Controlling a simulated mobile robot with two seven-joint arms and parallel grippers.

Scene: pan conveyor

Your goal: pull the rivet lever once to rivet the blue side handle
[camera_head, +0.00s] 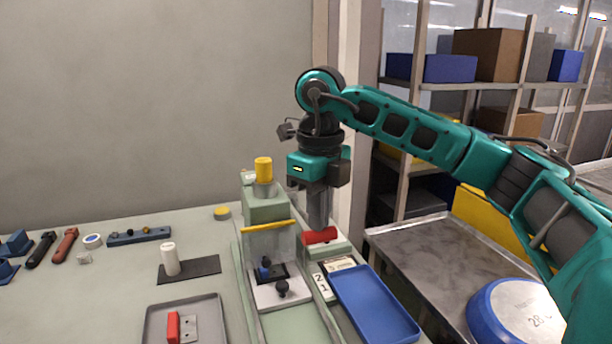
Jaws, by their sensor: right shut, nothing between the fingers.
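The rivet machine (266,210) is a pale green block with a yellow cylinder on top and a yellow bar across its front. Below the bar, a small blue part (264,266), perhaps the blue side handle, sits with dark pieces over a white plate (285,297). Right of the machine, a red grip (320,236), seemingly the rivet lever's, lies on a pale green base. My right gripper (318,226) points straight down with its shut, empty fingertips at or just above the red grip. Contact cannot be told. My left gripper is out of view.
A blue tray (352,285) lies right of the machine. A grey tray (152,318) with a red handle (173,327) is at the front left. A white cylinder (170,260) stands on a dark mat. A blue pan (518,314) rests on the metal table at right.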

